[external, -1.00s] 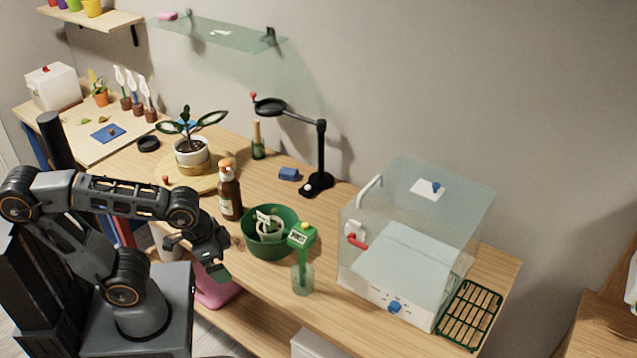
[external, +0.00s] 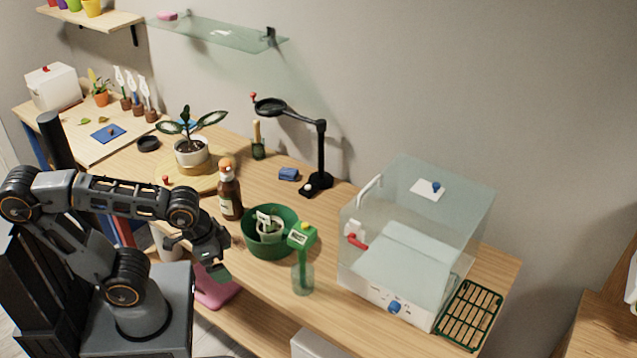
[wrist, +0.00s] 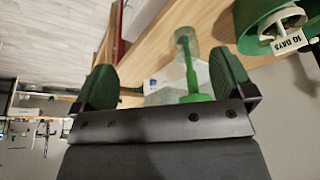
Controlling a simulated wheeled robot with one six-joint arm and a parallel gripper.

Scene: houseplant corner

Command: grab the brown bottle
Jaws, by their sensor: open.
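The brown bottle (external: 230,195) has a white label and an orange top. It stands upright on the wooden bench, left of the green bowl. My gripper (external: 215,270) is in front of the bench edge, below and to the left of the bowl, apart from the bottle. In the wrist view my gripper (wrist: 165,85) has its two green-padded fingers wide apart with nothing held between them. The bottle does not show in the wrist view.
A potted plant (external: 191,152) stands behind the bottle.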

